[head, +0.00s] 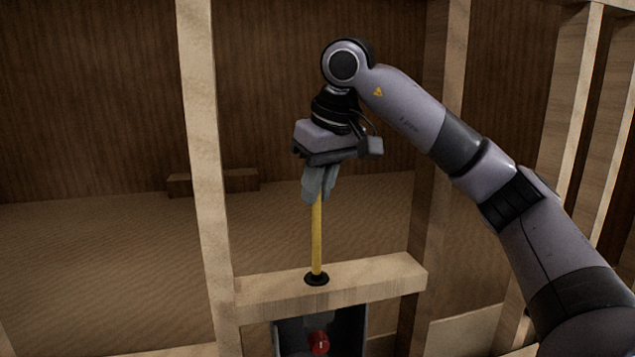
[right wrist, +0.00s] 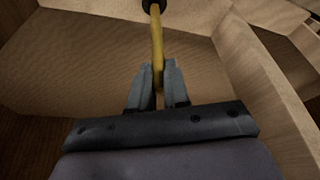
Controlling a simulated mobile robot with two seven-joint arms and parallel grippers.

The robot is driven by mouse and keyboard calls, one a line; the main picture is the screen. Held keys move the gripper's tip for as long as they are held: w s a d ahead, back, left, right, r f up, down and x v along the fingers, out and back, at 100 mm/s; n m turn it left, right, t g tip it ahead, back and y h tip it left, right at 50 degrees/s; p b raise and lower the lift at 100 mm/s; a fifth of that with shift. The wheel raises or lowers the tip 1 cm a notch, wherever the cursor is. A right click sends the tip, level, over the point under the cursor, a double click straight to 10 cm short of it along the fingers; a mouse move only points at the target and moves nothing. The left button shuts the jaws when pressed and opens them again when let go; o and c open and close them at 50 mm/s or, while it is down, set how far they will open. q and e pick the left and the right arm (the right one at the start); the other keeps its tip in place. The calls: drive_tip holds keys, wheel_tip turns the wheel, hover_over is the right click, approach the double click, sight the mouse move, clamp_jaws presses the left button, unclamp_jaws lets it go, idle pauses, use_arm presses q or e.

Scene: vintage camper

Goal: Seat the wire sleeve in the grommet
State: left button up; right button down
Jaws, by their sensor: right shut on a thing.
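The wire sleeve (head: 317,240) is a yellow rod standing nearly upright in the head view. Its lower end meets the black grommet (head: 316,278) on the wooden crosspiece; how deep it goes in is hidden. My right gripper (head: 315,196) points down and is shut on the sleeve's upper end. In the right wrist view the sleeve (right wrist: 157,40) runs from between the fingers (right wrist: 158,88) to the grommet (right wrist: 152,5) at the top edge, which is partly cut off. My left gripper is in neither view.
The wooden crosspiece (head: 385,278) joins two upright studs, the left one (head: 203,150) close by the gripper. Below it is a dark box (head: 348,325) with a red knob (head: 319,343). A small wooden block (head: 240,180) lies behind. Open floor lies left of the studs.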

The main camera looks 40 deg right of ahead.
sight(320, 219)
drive_tip(key=shift+f, duration=0.15)
drive_tip(key=shift+f+b, duration=0.3)
drive_tip(key=shift+b, duration=0.05)
drive_tip(key=shift+f+b, duration=1.9)
drive_tip(key=shift+f, duration=1.25)
drive_tip(key=c, duration=1)
unclamp_jaws()
drive_tip(key=p+v, duration=0.1)
drive_tip(key=v, duration=0.5)
drive_tip(key=shift+w+r, duration=0.1)
drive_tip(key=shift+s+r+p, duration=0.25)
drive_tip(key=shift+r+p, duration=0.25)
drive_tip(key=shift+p, duration=0.05)
